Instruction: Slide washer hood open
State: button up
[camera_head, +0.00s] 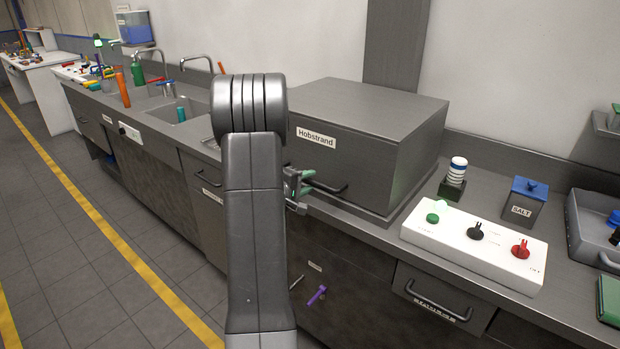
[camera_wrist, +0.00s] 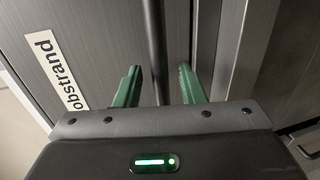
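The washer hood (camera_head: 362,140) is a dark grey box labelled "Hobstrand" on the counter, with a dark bar handle (camera_head: 327,187) low on its front. It looks closed down onto its base. My gripper (camera_head: 299,185) is at the left part of this handle, partly hidden behind my arm. In the wrist view, the two green fingertips of my gripper (camera_wrist: 161,84) are apart, with the handle bar (camera_wrist: 156,45) running between them. Gaps show on both sides of the bar, so the fingers do not appear to press on it. The hood front with its label (camera_wrist: 57,68) fills the left.
A white control panel (camera_head: 475,245) with green, black and red knobs lies right of the hood. Behind it stand a striped stack (camera_head: 455,172) and a salt box (camera_head: 524,202). A sink (camera_head: 178,112) is at left. Drawers with handles (camera_head: 437,300) are below the counter.

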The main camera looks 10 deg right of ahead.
jog(key=shift+x, duration=0.85)
jog(key=shift+c, duration=0.5)
grip_shut()
jog(key=shift+r, duration=0.1)
notch_tip(320, 180, up, 35)
jog(key=p, duration=0.5)
jog(key=shift+o, duration=0.5)
grip_release()
jog(key=shift+f, duration=0.2)
